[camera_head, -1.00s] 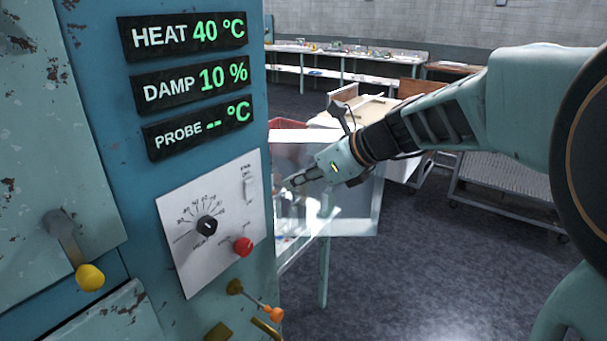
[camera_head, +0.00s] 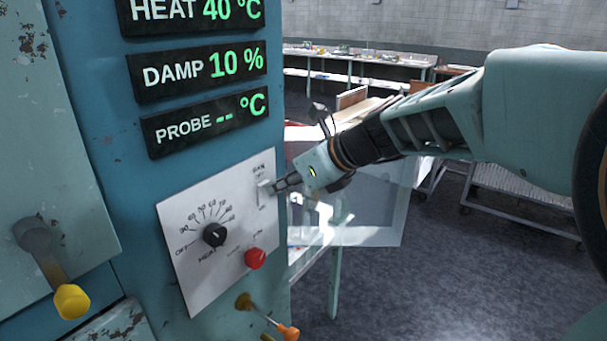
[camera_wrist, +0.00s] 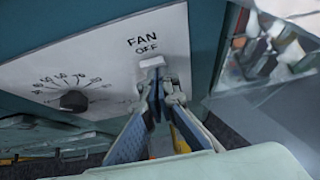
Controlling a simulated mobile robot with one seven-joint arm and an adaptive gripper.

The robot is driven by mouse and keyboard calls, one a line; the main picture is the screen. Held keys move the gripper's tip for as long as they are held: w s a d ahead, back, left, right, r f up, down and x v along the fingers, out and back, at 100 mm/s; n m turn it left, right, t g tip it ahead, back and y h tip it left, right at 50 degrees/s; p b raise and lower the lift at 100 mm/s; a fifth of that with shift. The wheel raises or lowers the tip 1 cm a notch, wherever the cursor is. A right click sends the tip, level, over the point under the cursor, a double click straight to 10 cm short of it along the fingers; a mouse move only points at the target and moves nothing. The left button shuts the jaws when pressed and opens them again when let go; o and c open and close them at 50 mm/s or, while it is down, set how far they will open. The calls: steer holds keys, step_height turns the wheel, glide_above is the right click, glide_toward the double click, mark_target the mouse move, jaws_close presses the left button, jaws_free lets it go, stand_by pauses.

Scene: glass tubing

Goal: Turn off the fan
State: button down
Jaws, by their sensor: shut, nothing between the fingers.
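The white fan switch (camera_head: 264,192) sits at the upper right of the white control panel (camera_head: 188,222). In the wrist view the switch (camera_wrist: 150,66) lies just under the words FAN and OFF. My gripper (camera_head: 277,187) is shut and empty, with its tips right at the switch from the right side. In the wrist view my gripper (camera_wrist: 158,88) covers the lower part of the switch. The tips look to be against it, but I cannot tell for sure whether they touch. The switch's exact position is partly hidden.
A black heat dial (camera_head: 215,235) and a red button (camera_head: 256,258) sit on the panel near the switch. An orange-tipped lever (camera_head: 288,332) and a yellow-knobbed lever (camera_head: 70,300) stick out below. A clear glass-like sheet (camera_head: 375,215) stands behind my gripper.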

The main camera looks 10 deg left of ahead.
stand_by(0.3)
steer(key=shift+w+a+r+p, duration=0.15)
steer(key=shift+a+p, duration=0.15)
steer(key=shift+p, duration=0.15)
steer(key=shift+r, duration=0.15)
steer(key=shift+r+p, duration=0.65)
steer(key=shift+p, duration=0.25)
